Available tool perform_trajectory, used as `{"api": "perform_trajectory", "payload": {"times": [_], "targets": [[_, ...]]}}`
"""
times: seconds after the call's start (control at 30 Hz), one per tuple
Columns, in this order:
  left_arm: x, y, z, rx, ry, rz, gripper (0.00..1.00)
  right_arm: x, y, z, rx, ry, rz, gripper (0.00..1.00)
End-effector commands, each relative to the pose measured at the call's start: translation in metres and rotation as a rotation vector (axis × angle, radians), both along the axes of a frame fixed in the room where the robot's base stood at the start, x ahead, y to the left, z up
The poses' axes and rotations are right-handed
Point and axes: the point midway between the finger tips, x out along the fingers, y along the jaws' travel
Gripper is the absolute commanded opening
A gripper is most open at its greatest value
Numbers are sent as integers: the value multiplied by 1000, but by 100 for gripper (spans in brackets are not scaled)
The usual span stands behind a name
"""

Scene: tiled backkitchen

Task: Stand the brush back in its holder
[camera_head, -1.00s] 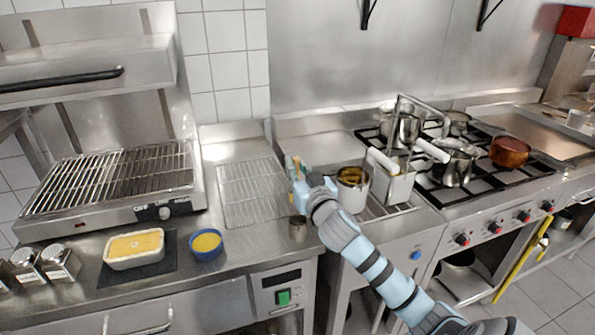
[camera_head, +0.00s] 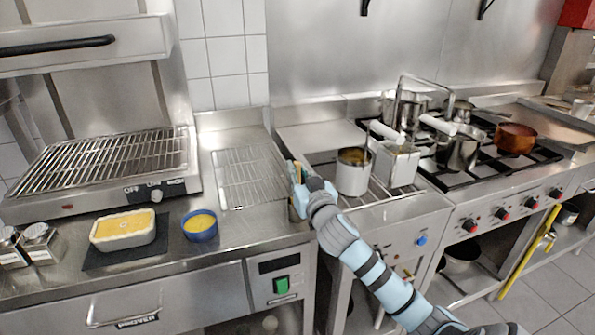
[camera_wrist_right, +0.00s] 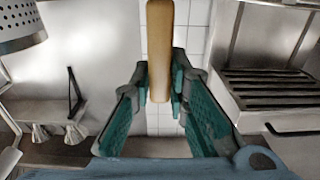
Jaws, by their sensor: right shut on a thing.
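My right gripper (camera_head: 298,186) is shut on the brush, above the counter near its right end. In the right wrist view the brush's tan wooden handle (camera_wrist_right: 160,45) stands between the teal finger pads (camera_wrist_right: 162,98). My left gripper is not in view.
A wire rack (camera_head: 250,178) lies left of the gripper. A blue bowl (camera_head: 200,226) and a white dish (camera_head: 123,231) stand further left. Pans stand on the stove beyond.

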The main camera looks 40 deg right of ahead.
Motion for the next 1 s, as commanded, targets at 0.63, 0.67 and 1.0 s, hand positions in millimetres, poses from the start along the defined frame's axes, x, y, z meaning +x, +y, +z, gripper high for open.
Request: {"api": "perform_trajectory", "payload": {"times": [0.63,0.67,1.0], "targets": [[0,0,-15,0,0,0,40,0,0,-19,0,-1,0,37],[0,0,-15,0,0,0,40,0,0,-19,0,-1,0,39],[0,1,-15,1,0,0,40,-5,2,-19,-2,1,0,39]]}}
